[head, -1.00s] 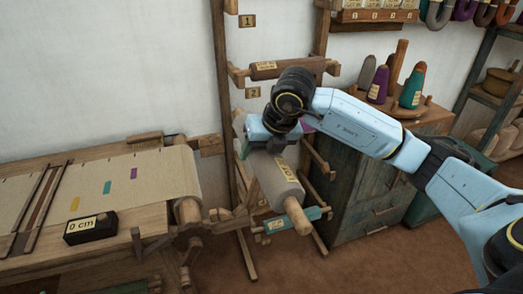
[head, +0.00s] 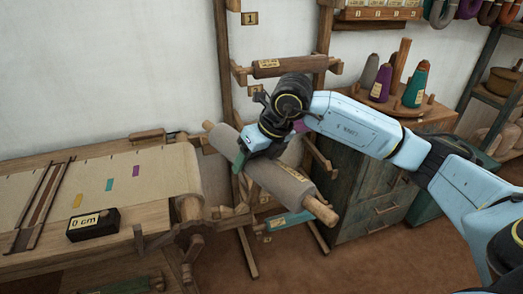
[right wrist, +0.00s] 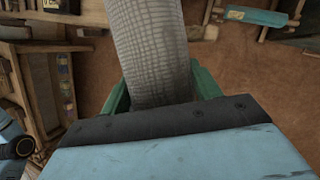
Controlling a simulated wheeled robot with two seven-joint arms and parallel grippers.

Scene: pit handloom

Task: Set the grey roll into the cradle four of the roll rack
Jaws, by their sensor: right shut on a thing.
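The grey roll (head: 280,181) is a cloth-wrapped cylinder with bare wooden ends, tilted down to the right in the head view. My right gripper (head: 249,160) is shut on the grey roll and holds it in front of the roll rack. The roll also fills the top middle of the right wrist view (right wrist: 152,45), between the green fingers. The roll rack (head: 229,97) is a wooden frame against the wall, with number plates 1 and 2 showing. Its lower cradles are partly hidden by the roll and my arm. My left gripper is not in view.
A brown roll (head: 279,66) lies in an upper cradle. A teal roll (head: 290,220) sits low on the rack. A cabinet (head: 372,190) with yarn cones stands right.

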